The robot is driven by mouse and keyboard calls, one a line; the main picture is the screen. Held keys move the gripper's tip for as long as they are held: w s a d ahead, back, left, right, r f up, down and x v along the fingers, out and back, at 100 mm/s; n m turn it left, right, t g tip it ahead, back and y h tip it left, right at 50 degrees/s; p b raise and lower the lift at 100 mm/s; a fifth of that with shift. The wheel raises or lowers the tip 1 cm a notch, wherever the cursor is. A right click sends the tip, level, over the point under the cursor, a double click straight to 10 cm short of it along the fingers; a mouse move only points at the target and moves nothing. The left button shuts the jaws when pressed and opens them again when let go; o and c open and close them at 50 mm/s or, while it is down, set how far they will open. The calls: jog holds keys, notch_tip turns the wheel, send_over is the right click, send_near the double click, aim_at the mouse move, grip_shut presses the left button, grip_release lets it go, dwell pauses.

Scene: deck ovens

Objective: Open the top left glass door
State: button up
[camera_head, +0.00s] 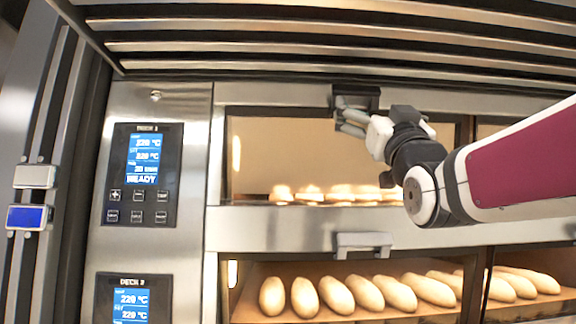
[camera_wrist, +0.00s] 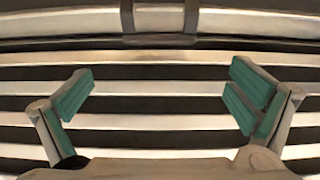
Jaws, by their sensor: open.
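The top left glass door (camera_head: 290,150) is the upper window of the oven front, beside the upper control panel. It looks shut, with bread loaves showing behind the glass. Its handle (camera_head: 357,92) is on the metal rail along the top edge and is partly hidden by my gripper. In the wrist view the handle (camera_wrist: 160,18) shows at the top middle, beyond the fingers. My gripper (camera_head: 346,115) is open just in front of and slightly below the handle. In the wrist view my gripper (camera_wrist: 160,80) has its teal-padded fingers wide apart with nothing between them.
A slatted metal hood (camera_head: 340,45) overhangs the door closely. The lower door's handle (camera_head: 363,243) sticks out below, above several loaves (camera_head: 370,292). The upper control panel (camera_head: 142,175) is at the left and reads READY. My arm reaches in from the right.

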aim_at(358, 91)
jog(key=p+x, duration=0.4)
jog(key=x, duration=0.9)
jog(key=c, duration=1.4)
jog(key=shift+o, duration=0.2)
